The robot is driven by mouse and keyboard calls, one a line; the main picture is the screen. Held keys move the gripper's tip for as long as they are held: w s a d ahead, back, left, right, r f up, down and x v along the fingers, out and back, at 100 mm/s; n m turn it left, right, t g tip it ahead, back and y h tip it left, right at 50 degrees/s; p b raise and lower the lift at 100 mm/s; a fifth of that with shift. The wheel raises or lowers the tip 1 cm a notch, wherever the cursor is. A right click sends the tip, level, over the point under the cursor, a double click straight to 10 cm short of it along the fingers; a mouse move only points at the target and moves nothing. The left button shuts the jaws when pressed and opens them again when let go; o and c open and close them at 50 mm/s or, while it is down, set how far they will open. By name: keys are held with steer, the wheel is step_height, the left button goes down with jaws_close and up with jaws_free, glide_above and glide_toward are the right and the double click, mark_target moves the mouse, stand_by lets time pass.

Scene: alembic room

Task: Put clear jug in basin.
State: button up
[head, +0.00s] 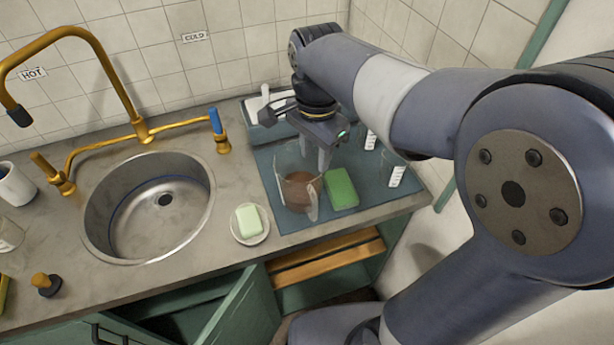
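The clear jug (312,200) looks upright on the blue-grey mat (265,160) right of the basin, with something brown showing in or through its lower part. The round steel basin (120,225) is sunk into the counter at the left and looks empty, with a dark drain in its floor. My gripper (316,162) points down over the jug's back right rim. Its fingers overlap the jug in this view. I cannot tell whether they touch it or how far apart they are.
A green sponge (341,189) lies right beside the jug. Soap on a dish (249,224) sits between mat and basin. The brass tap (75,40) arches over the basin's back left. Small glasses (395,178) stand at the mat's right. A cupboard door (240,312) hangs open below.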

mark_target(316, 178)
steer(key=f, duration=0.4)
steer(key=f+p, duration=0.1)
steer(key=f, duration=0.4)
steer(key=shift+w+d, duration=0.15)
steer(key=shift+w, duration=0.05)
steer(key=shift+c, duration=0.3)
jaws_close()
steer(key=shift+s, duration=0.1)
stand_by(0.7)
